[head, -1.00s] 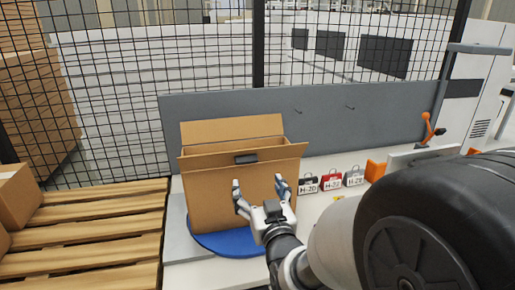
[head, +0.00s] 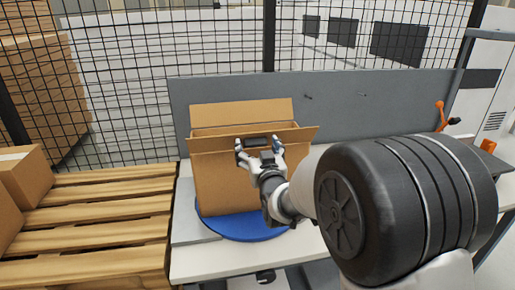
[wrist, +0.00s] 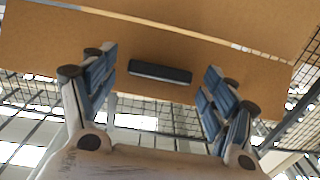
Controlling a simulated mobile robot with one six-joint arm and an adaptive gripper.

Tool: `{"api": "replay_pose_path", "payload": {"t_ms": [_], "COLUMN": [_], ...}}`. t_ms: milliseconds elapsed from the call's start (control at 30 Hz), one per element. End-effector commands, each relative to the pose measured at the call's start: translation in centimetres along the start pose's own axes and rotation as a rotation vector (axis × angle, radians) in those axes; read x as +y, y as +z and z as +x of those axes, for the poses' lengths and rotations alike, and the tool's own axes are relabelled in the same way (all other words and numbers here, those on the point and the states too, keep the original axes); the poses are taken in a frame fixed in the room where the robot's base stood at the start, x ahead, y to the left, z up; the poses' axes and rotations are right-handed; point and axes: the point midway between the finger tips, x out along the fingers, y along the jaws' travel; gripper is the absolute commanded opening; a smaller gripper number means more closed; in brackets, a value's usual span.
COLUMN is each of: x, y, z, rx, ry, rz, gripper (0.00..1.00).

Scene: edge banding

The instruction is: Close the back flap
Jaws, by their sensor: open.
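An open cardboard box (head: 228,188) stands on a blue round turntable (head: 240,228) on the white bench. Its back flap (head: 240,113) stands up at the far side, tilted slightly. The near flap (head: 213,145) sticks outward along the front rim and has a dark bar (wrist: 160,72) on its face. My gripper (head: 258,146) is open and empty, in front of the near flap, with its fingers on either side of the bar. In the wrist view the fingers overlap the cardboard; I cannot tell if they touch it. The box's inside is hidden.
A grey panel (head: 370,105) and a black mesh fence (head: 120,90) stand behind the bench. A wooden pallet (head: 95,238) with cartons (head: 25,178) is at left. My arm covers the bench's right part.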

Motion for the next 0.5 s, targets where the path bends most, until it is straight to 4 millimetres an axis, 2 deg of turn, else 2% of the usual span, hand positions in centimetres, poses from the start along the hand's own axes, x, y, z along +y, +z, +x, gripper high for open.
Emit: {"api": "replay_pose_path", "payload": {"t_ms": [67, 500], "x": [0.0, -0.01], "y": [-0.01, 0.0], "z": [-0.02, -0.03], "rx": [0.0, 0.0], "ry": [0.0, 0.0], "rz": [0.0, 0.0], "gripper": [0.76, 0.46]}}
